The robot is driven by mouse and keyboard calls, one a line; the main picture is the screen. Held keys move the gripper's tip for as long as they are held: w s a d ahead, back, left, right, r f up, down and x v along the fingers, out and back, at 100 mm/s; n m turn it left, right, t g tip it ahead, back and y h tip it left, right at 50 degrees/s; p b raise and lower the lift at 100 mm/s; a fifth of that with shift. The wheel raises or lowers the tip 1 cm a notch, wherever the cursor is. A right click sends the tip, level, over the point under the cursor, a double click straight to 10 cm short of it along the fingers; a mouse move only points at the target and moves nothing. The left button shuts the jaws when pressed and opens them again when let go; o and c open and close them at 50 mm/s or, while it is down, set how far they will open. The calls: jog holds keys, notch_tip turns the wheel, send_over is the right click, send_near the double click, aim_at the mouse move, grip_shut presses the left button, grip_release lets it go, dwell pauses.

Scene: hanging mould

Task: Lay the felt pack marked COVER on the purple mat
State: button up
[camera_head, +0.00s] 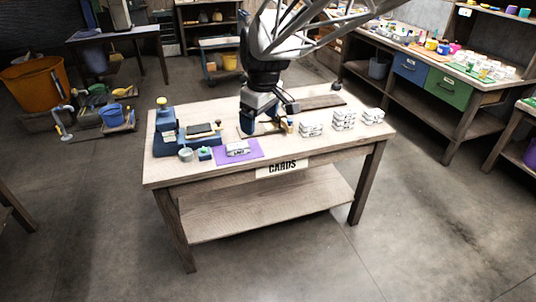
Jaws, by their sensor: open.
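The purple mat (256,156) lies near the front edge of the wooden table, left of its middle. One pale pack (238,149) with dark lettering lies on the mat; its word is too small to read surely. White packs with dark lettering stand in a left stack (312,131), a middle stack (344,121) and a right stack (373,117) on the table's right half. I cannot read which is COVER. My gripper (267,125) is open, low over the table behind the mat and left of the stacks. I see nothing held between its fingers.
A blue device (168,137) with a dark pad stands at the table's left. A grey cup (186,155) and a small blue block (205,154) sit between it and the mat. A dark brown board (322,102) lies behind the stacks. A CARDS label (282,168) marks the front edge.

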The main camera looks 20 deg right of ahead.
jog(key=s+f+m+t, duration=0.1)
jog(key=s+m, duration=0.6)
jog(key=s, duration=1.9)
jog(key=shift+f, duration=0.55)
jog(key=shift+h, duration=0.3)
